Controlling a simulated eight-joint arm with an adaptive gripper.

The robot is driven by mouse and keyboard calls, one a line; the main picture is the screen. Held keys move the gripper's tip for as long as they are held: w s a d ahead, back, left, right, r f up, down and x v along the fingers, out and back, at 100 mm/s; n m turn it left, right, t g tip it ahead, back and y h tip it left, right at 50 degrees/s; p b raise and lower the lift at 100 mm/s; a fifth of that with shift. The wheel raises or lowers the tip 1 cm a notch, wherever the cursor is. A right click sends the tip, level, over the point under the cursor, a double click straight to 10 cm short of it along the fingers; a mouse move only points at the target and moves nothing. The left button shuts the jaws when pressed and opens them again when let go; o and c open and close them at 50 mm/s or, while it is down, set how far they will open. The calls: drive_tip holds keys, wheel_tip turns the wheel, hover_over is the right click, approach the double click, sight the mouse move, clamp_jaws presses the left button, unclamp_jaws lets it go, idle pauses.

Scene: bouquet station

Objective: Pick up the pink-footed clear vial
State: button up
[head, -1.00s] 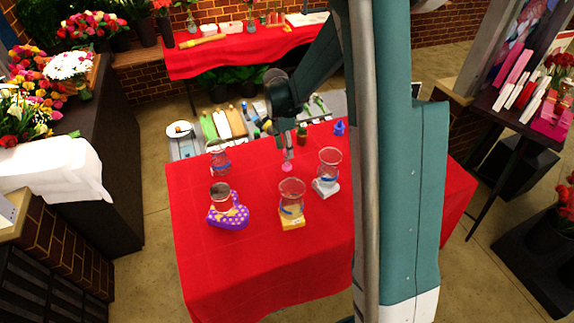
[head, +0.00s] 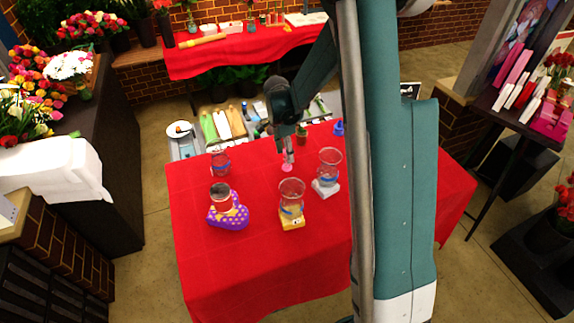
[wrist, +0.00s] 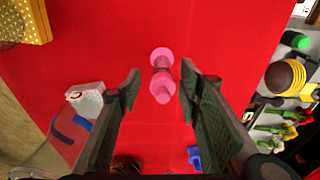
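The pink-footed clear vial (head: 287,167) stands on the red-covered table, small and partly hidden behind my gripper in the head view. In the wrist view the vial (wrist: 161,76) shows mostly pink, seen from above, with a round foot and a narrower body. My gripper (wrist: 160,78) is open, with one dark finger on each side of the vial and a gap to both. In the head view my gripper (head: 288,152) hangs right above or around the vial; I cannot tell the exact height.
Nearby stand a white-footed glass (head: 329,170), a yellow-footed glass (head: 291,204), a purple-footed dotted one (head: 228,212) and another clear glass (head: 220,163). A small potted plant (head: 302,135) and a blue object (head: 339,128) are behind. The red table's (head: 250,270) front is clear.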

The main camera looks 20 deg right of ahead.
drive_tip(key=shift+w+f+p, duration=0.2)
drive_tip(key=shift+f+p, duration=0.1)
drive_tip(key=shift+f, duration=1.2)
drive_tip(key=shift+d+f, duration=0.1)
drive_tip(key=shift+f, duration=1)
clamp_jaws()
drive_tip(key=shift+r, duration=0.1)
drive_tip(key=shift+r+b, duration=0.35)
drive_tip(key=shift+r, duration=4.6)
